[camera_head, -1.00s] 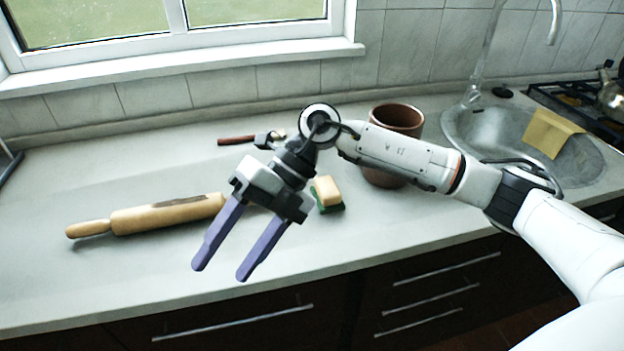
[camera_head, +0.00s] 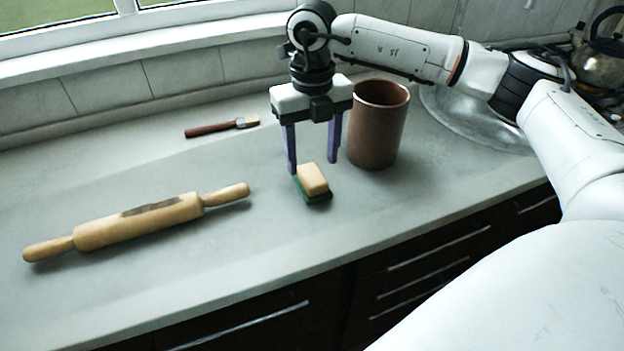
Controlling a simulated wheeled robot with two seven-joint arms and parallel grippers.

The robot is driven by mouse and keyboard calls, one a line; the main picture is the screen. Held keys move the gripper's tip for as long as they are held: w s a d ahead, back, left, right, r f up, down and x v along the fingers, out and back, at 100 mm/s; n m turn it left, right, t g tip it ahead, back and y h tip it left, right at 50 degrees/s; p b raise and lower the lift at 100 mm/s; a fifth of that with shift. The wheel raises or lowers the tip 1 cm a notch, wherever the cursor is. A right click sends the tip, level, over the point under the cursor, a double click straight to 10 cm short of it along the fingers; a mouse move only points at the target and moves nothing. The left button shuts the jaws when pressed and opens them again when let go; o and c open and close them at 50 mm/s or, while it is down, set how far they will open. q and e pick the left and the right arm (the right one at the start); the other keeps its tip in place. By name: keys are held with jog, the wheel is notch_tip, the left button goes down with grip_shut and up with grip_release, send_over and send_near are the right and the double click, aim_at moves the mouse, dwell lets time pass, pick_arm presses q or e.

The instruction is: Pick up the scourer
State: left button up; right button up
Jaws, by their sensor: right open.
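The scourer (camera_head: 312,181), a tan sponge block with a green layer beneath, lies on the grey counter near its front edge. My right gripper (camera_head: 312,168) points down with its two purple fingers spread. It is open and empty, just above or behind the scourer; the exact height gap is hard to tell. The scourer shows between and slightly in front of the fingertips. My left gripper is not in view.
A brown pot (camera_head: 378,125) stands close to the right of my right gripper. A wooden rolling pin (camera_head: 140,220) lies to the left, and a brush (camera_head: 222,127) lies behind. The sink (camera_head: 470,118) is at the right.

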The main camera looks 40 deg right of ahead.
aim_at(312, 173)
notch_tip(312, 173, down, 4)
jog(key=shift+f, duration=0.1)
jog(key=c, duration=1.1)
notch_tip(312, 173, up, 10)
jog(key=shift+r, duration=0.1)
jog(key=shift+c, duration=0.3)
jog(key=o, duration=0.5)
jog(key=c, duration=0.4)
